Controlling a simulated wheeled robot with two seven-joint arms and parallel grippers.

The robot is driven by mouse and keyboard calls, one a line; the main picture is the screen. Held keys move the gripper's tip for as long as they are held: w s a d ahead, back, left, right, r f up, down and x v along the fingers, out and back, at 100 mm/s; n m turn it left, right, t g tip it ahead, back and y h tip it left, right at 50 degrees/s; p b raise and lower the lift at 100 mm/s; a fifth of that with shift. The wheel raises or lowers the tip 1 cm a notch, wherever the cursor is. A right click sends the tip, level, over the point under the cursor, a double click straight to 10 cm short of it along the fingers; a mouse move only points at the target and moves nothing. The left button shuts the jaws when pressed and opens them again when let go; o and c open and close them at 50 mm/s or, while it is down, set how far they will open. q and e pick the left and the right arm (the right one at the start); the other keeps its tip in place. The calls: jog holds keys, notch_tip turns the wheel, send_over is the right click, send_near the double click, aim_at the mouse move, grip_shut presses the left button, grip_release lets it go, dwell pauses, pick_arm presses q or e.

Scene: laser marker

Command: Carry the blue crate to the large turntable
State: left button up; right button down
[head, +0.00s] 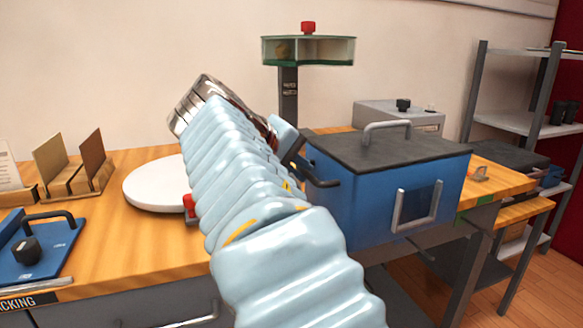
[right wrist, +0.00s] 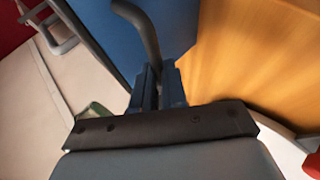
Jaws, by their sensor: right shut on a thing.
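The blue crate (head: 370,205) has a dark lid with a grey bar handle on top, and a grey bracket on its front. It appears level at the right end of the workbench, its front jutting past the edge; I cannot tell whether it rests on the bench. My right gripper (head: 298,160) is at the crate's left side, shut on its dark side handle. In the right wrist view the fingers (right wrist: 158,88) close around the handle bar, beside the crate's blue wall (right wrist: 178,25). The large turntable (head: 152,188), a white disc, lies left of my arm, partly hidden by it. My left gripper is out of view.
A red-topped post with a glass-sided round head (head: 308,50) stands behind. A grey box (head: 398,115) is behind the crate. A blue plate with a black knob (head: 35,250) and wooden holders (head: 75,175) are at left. Shelving (head: 520,120) stands at right.

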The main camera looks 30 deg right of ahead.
jog(key=shift+s+f, duration=0.1)
jog(key=shift+s, duration=0.05)
jog(key=c, duration=1.1)
grip_release()
jog(key=p+v, duration=0.2)
jog(key=v, duration=1.2)
